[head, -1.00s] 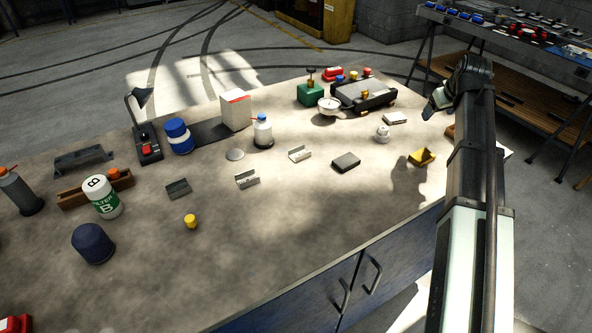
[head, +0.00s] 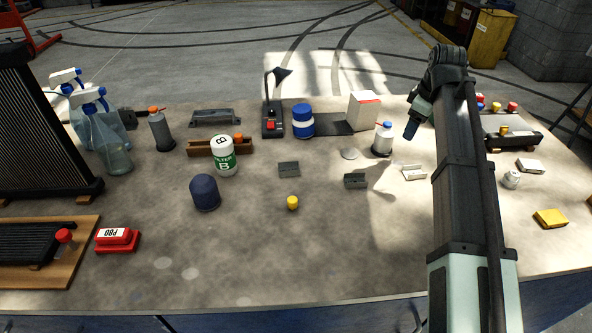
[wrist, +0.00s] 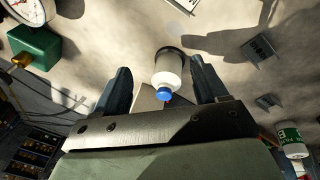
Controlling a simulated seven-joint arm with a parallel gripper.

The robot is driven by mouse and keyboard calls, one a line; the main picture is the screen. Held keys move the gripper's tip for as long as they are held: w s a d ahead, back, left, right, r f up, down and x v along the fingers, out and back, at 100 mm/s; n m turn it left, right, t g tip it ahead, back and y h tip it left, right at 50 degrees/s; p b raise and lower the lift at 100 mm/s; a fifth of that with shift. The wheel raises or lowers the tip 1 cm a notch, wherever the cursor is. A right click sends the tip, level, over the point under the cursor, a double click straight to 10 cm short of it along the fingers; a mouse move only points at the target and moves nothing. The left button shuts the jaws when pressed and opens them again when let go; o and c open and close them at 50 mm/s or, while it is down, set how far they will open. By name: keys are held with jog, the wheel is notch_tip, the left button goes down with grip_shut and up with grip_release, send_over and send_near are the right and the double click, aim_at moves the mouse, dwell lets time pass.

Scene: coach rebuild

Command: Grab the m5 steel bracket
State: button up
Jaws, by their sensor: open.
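Several small angled metal brackets lie apart on the bench. In the head view one dark grey bracket (head: 289,169) lies mid-bench, a second grey bracket (head: 356,181) lies to its right, and a paler bracket (head: 414,172) lies farther right, near my arm. I cannot read any marking that tells which is the m5. The wrist view shows two of the grey brackets (wrist: 258,48) (wrist: 268,101) right of my fingers. My gripper (head: 413,122) is raised above the bench. Its fingers (wrist: 160,66) are open and empty, with a blue-capped bottle (wrist: 167,68) seen below between them.
The same bottle (head: 382,140) stands beside a white box (head: 364,111). The front middle of the bench is clear.

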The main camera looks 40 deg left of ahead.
jog(key=s+a+n+g, duration=0.2)
jog(key=s+a+n, duration=0.3)
jog(key=s+a, duration=0.85)
jog(key=r+n+h, duration=0.2)
jog(key=n, duration=0.3)
send_over(289, 163)
jog(key=s+d, duration=0.1)
jog(key=s, duration=0.1)
notch_tip(289, 163, down, 8)
jog(key=shift+w+r, duration=0.1)
jog(key=shift+r, duration=0.05)
jog(key=shift+w+d+f, duration=0.1)
jog(key=shift+w+f, duration=0.05)
jog(key=shift+f, duration=1.45)
jog(key=shift+w+f, duration=0.15)
jog(key=shift+f, duration=1.4)
jog(key=c, duration=1.2)
